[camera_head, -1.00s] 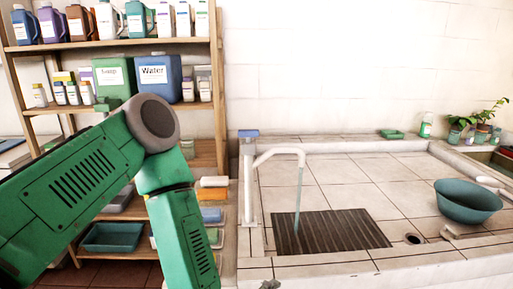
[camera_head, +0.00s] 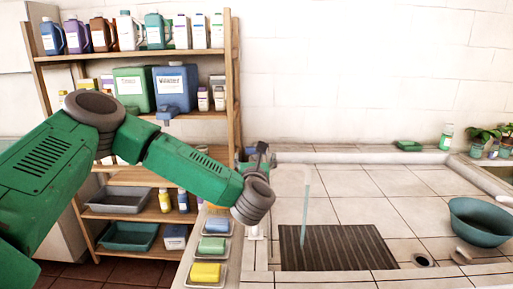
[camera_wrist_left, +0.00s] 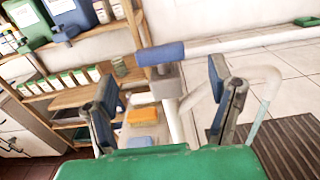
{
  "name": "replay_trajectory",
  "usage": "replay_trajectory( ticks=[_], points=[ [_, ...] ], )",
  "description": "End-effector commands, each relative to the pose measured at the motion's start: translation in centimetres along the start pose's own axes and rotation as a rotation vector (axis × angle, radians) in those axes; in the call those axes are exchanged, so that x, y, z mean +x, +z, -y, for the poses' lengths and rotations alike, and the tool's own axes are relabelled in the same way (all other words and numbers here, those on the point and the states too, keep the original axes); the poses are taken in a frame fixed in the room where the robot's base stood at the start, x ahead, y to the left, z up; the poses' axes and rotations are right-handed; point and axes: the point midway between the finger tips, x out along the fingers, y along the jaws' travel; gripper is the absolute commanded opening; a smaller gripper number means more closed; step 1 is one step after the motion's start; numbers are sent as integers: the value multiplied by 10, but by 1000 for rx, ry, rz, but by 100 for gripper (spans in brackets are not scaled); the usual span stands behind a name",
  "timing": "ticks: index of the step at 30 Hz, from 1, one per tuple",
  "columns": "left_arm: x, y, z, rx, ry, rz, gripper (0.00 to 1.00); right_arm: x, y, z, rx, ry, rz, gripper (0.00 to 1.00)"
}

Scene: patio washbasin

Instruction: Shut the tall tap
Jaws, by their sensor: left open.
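The tall tap is a white post with a curved white spout (camera_wrist_left: 262,76) and a blue handle (camera_wrist_left: 160,54) on top. In the left wrist view the handle lies ahead, between my open left fingers and apart from them. A thin stream of water (camera_head: 306,212) runs from the spout onto the dark slatted drain grate (camera_head: 338,248). In the head view my left gripper (camera_head: 259,154) is at the top of the tap and hides most of its handle and post. The gripper holds nothing. My right gripper is not in view.
A wooden shelf (camera_head: 234,70) with bottles and jugs stands behind my left arm. Soap trays (camera_head: 213,247) line the counter's left edge. A teal bowl (camera_head: 478,222) sits on the tiled counter at right.

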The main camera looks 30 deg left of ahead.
Motion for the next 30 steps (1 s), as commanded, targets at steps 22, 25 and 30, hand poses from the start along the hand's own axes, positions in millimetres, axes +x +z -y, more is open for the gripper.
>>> replay_trajectory(
  ticks=[22, 25, 30],
  points=[
    [70, -1, 0, 1, -3, -1, 76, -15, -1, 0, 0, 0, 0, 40],
    [70, 0, 0, 2, -3, -1, 55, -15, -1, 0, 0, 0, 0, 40],
    [70, -1, 0, 1, -3, -1, 25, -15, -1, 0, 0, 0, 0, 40]
  ],
)
